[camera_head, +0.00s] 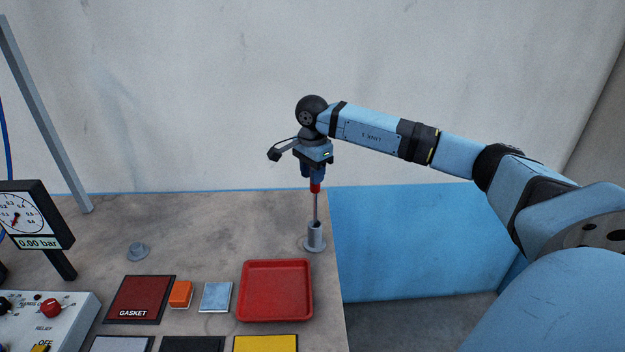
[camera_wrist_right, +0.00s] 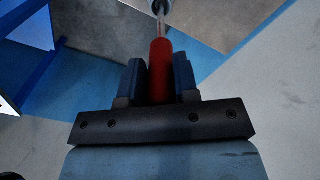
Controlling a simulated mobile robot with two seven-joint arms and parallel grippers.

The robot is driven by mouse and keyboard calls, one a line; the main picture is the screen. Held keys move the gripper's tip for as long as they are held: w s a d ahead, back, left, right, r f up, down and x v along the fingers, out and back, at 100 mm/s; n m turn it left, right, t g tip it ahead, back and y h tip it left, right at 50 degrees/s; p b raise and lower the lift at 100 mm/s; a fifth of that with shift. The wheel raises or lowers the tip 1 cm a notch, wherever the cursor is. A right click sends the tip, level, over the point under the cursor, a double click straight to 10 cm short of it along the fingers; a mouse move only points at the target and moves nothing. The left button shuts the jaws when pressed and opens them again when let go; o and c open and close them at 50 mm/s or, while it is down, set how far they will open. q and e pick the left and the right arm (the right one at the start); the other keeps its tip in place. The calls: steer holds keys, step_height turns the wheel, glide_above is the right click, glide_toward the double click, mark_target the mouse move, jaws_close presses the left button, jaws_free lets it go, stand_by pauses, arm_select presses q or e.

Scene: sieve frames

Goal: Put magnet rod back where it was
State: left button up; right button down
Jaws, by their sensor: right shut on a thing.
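The magnet rod has a red handle and a thin grey shaft (camera_head: 315,207). My right gripper (camera_head: 315,182) is shut on the red handle and holds the rod upright, pointing down. Below it stands a grey cylindrical holder (camera_head: 315,237) with a round base, near the right edge of the table. The rod's lower end is at the holder's mouth; I cannot tell how far inside it is. In the right wrist view the red handle (camera_wrist_right: 160,72) sits between the two blue fingers, with the holder (camera_wrist_right: 160,6) at the top edge. My left gripper is not in view.
A red tray (camera_head: 275,318) lies in front of the holder. Left of it are a light blue square (camera_head: 216,297), an orange block (camera_head: 181,294) and a dark red gasket mat (camera_head: 140,300). A gauge (camera_head: 35,215) and control box (camera_head: 50,318) stand at the left.

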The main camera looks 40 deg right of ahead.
mark_target(315, 202)
step_height(315, 202, down, 2)
steer(key=shift+f, duration=0.35)
steer(key=shift+f, duration=0.1)
steer(key=c, duration=0.9)
jaws_free()
steer(key=shift+o, duration=0.2)
